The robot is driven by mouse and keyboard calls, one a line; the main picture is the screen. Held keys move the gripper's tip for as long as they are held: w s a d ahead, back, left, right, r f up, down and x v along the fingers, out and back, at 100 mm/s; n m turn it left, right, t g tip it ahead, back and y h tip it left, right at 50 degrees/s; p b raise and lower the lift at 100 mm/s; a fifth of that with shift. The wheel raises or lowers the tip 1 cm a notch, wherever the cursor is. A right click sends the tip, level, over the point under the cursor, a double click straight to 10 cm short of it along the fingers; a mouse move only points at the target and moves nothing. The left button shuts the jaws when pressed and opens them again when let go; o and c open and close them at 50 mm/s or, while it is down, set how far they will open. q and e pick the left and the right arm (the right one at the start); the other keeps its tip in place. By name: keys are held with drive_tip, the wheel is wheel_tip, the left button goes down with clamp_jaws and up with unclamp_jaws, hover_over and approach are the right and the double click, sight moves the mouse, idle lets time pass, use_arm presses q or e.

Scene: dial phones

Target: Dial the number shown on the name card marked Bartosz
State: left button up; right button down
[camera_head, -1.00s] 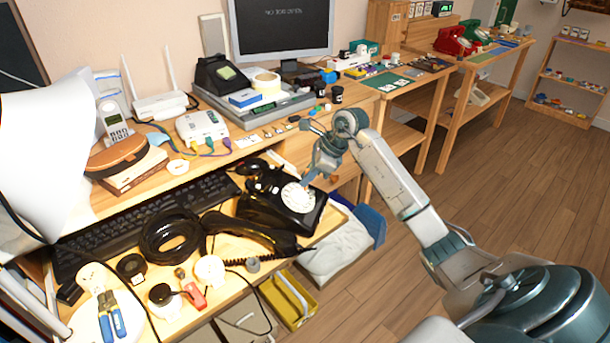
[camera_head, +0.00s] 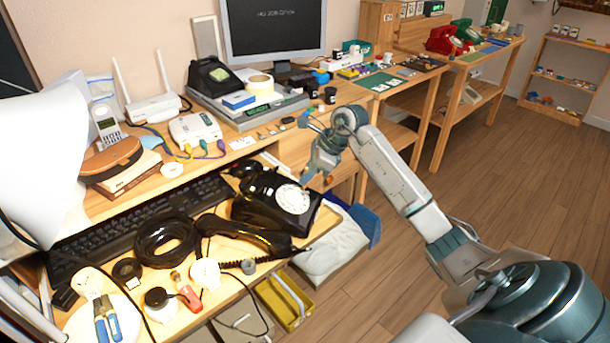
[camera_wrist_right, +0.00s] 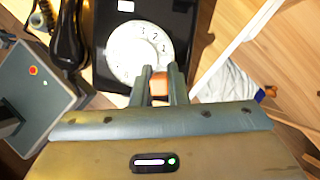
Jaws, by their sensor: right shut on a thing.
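A black rotary phone (camera_head: 262,212) sits on the pull-out shelf with its white dial (camera_head: 293,199) facing up. Its dial (camera_wrist_right: 128,55) fills the upper middle of the right wrist view, with a few digits readable. My right gripper (camera_head: 318,178) is at the right of the dial; in the wrist view its fingers (camera_wrist_right: 160,73) are at the dial's lower right edge. They are closed on a small orange-brown piece (camera_wrist_right: 159,86). I cannot tell whether it touches the dial. Small cards (camera_head: 242,143) lie on the desk, but no name is readable. My left gripper is not in view.
The black handset (camera_head: 245,236) lies off the phone, in front of it, beside a coiled cable (camera_head: 167,240). A black keyboard (camera_head: 140,217) is behind. Pliers (camera_head: 107,318) and several small items crowd the left front. A yellow bin (camera_head: 286,302) is below. Floor at right is clear.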

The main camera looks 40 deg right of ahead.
idle(0.3)
drive_tip(key=a+p+v, duration=0.1)
drive_tip(key=p+v, duration=0.2)
drive_tip(key=v, duration=0.4)
drive_tip(key=shift+r, duration=0.15)
drive_tip(key=shift+w, duration=0.15)
idle(1.1)
